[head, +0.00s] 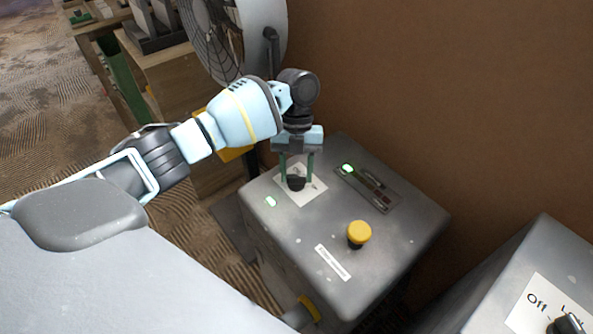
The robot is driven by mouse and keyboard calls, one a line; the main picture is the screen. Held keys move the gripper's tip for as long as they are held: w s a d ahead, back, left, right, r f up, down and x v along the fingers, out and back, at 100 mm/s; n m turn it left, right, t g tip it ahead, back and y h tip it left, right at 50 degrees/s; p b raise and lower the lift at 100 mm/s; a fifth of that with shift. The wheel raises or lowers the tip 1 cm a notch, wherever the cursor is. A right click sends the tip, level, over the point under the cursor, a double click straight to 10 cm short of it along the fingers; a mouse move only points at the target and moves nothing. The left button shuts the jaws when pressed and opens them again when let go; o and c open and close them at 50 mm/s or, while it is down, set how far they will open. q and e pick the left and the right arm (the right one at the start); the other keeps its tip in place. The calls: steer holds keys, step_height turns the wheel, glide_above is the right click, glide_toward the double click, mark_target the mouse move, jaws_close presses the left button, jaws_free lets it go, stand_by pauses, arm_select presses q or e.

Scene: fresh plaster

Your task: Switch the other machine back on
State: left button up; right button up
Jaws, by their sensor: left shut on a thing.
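A grey machine (300,235) stands in the middle with a black knob (296,183) on a white plate (314,184) on its top. My left gripper (297,178) points down with its green fingers on either side of this knob, shut on it. The gripper partly hides the plate, and its markings are too small to read. A second grey machine (490,295) is at the lower right. Its white plate (533,306) reads "Off" and a partly cut-off "Low", with a black knob (568,326) at the picture's edge. My right gripper is not in view.
The middle machine's top also has a yellow button (359,232), a dark panel (372,189) with a lit green lamp (347,168), a pale green spot (270,202) and a white label (332,262). A fan (215,38) stands behind. A brown wall (450,100) closes the right.

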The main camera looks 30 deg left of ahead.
arm_select(q)
steer(key=shift+m+y, duration=0.3)
steer(key=shift+m, duration=0.3)
steer(key=o, duration=1)
steer(key=shift+r, duration=0.1)
steer(key=v, duration=0.7)
steer(key=shift+w+r, duration=0.2)
steer(key=shift+r, duration=0.1)
